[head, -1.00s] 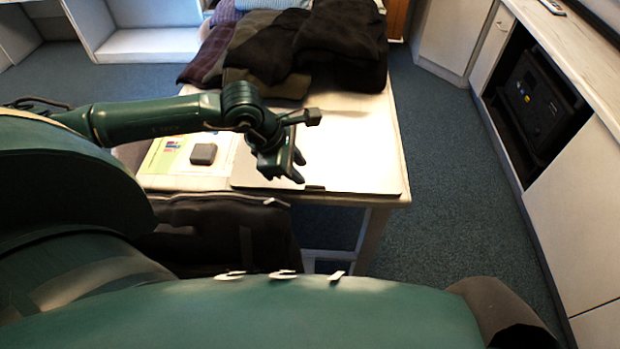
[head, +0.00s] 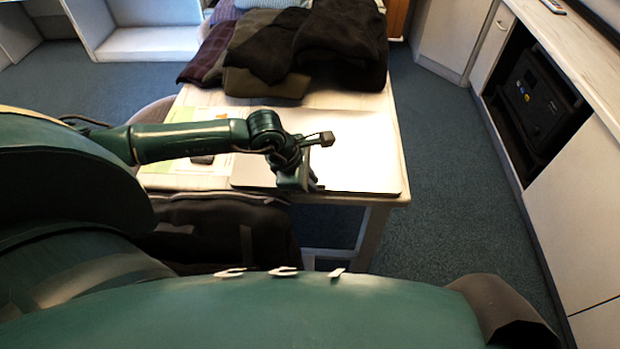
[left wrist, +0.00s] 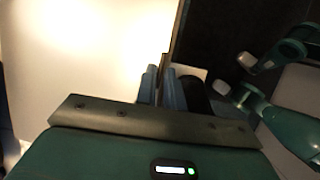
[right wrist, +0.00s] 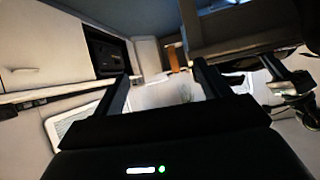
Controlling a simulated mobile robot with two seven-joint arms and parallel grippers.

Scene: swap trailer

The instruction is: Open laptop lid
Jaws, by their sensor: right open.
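The laptop (head: 365,160) is a flat, pale silver slab on the front right of the table, its lid down. My left gripper (head: 306,182) is at the laptop's front edge, over the spot where its notch showed. In the left wrist view, the bright laptop top (left wrist: 90,50) fills the left. The two left fingers (left wrist: 160,88) stand close together, with a thin brown edge between them; whether they clamp it is unclear. My right gripper (right wrist: 163,90) is open and empty, its fingers well apart, away from the laptop. It is not seen in the head view.
Folded dark clothes (head: 300,50) lie on the back of the table (head: 402,170). A colored paper (head: 165,165) and a small grey object (head: 203,159) lie left, partly behind my arm. A black bag (head: 220,230) is before the table. Blue floor (head: 450,190) is clear on the right.

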